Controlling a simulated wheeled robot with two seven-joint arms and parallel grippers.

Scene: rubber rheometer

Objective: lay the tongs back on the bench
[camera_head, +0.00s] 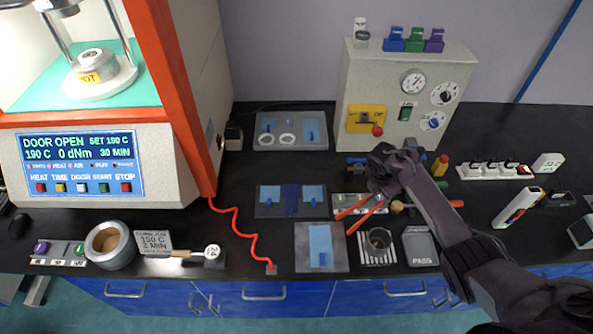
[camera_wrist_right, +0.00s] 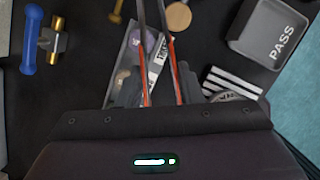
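The tongs (camera_head: 362,212) have two orange-red grips that spread apart towards the lower left in the head view. In the right wrist view the tongs (camera_wrist_right: 176,66) run up from between my fingers, with orange grips near me and thin dark arms beyond. My right gripper (camera_head: 380,182) is above the middle of the bench (camera_head: 300,174). In the right wrist view the right gripper (camera_wrist_right: 160,90) has one dark finger against the outer side of each grip and looks shut on the tongs. The gap between tongs and bench is hard to judge. My left gripper is not in view.
Below the tongs is a grey tray (camera_wrist_right: 122,68) with a white label. Nearby are a striped stand (camera_head: 377,258), a PASS tray (camera_head: 420,247), a grey plate with a blue strip (camera_head: 308,258) and a blue-handled tool (camera_wrist_right: 30,40). The rheometer (camera_head: 165,160) stands left; bare bench shows left of centre.

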